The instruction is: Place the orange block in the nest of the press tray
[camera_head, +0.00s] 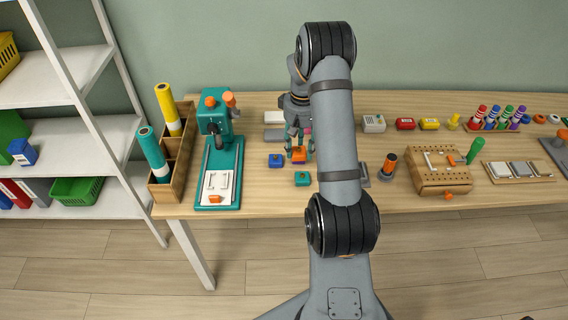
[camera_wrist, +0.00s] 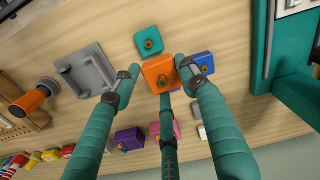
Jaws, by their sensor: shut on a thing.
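The orange block (camera_head: 299,154) is between the fingers of my gripper (camera_head: 299,149), with its round knob facing up. The press (camera_head: 216,140) is teal and stands to the left of my gripper. Its white press tray (camera_head: 217,188) lies at the front of its base, with pale raised brackets around the nest.
A blue block (camera_head: 276,160) and a teal block (camera_head: 302,179) stand close to the orange one. Purple (camera_wrist: 128,139) and pink (camera_wrist: 176,131) blocks show in the wrist view. A wooden bin with rolls (camera_head: 168,150) stands left of the press. Bare tabletop lies between press and blocks.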

